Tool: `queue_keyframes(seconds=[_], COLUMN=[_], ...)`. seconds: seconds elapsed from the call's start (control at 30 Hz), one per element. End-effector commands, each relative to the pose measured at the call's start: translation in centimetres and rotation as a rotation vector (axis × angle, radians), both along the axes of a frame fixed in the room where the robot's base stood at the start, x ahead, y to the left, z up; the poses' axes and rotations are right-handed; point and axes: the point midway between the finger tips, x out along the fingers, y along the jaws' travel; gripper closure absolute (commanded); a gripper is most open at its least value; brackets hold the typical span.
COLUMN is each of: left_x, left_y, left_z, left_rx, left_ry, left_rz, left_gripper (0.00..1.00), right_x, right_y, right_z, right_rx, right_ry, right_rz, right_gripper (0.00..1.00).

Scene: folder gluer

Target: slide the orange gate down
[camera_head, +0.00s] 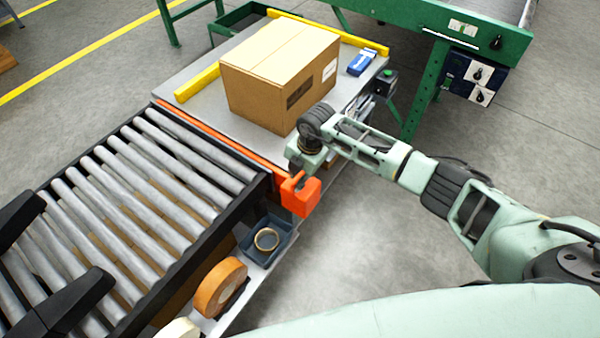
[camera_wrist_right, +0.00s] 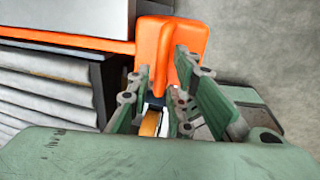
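The orange gate (camera_head: 235,149) is a thin bar across the roller conveyor's end, beside the grey table. At its right end is a chunky orange handle (camera_head: 304,196), which is large in the right wrist view (camera_wrist_right: 156,42). My right gripper (camera_head: 301,168) is at this handle; its fingers are mostly hidden in the head view. In the right wrist view its two green fingers (camera_wrist_right: 162,72) are apart, with their tips at the handle's near side and orange between them. Contact is unclear.
A cardboard box (camera_head: 275,75) stands on the grey table (camera_head: 195,100) between yellow rails. The roller conveyor (camera_head: 140,185) lies left of the handle. A blue tray with a tape roll (camera_head: 266,239) and an orange tape roll (camera_head: 220,287) sit below it. Floor right of the handle is clear.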

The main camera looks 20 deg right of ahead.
Motion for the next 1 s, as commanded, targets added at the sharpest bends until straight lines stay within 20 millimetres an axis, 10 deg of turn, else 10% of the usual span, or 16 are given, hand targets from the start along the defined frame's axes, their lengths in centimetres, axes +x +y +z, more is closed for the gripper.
queue_keyframes(seconds=[0.47,1.0], left_x=[0.0,0.1], left_y=[0.3,0.0], left_z=[0.0,0.0], left_rx=[0.003,0.001], left_ry=[-0.001,-0.001], left_rz=[0.0,0.0], left_gripper=[1.0,1.0], right_x=[0.0,-1.5], right_y=[-0.2,-1.3], right_z=[1.0,10.7], right_rx=[0.0,0.0], right_ry=[-0.003,-0.003], right_rz=[0.001,0.001], right_gripper=[0.72,0.72])
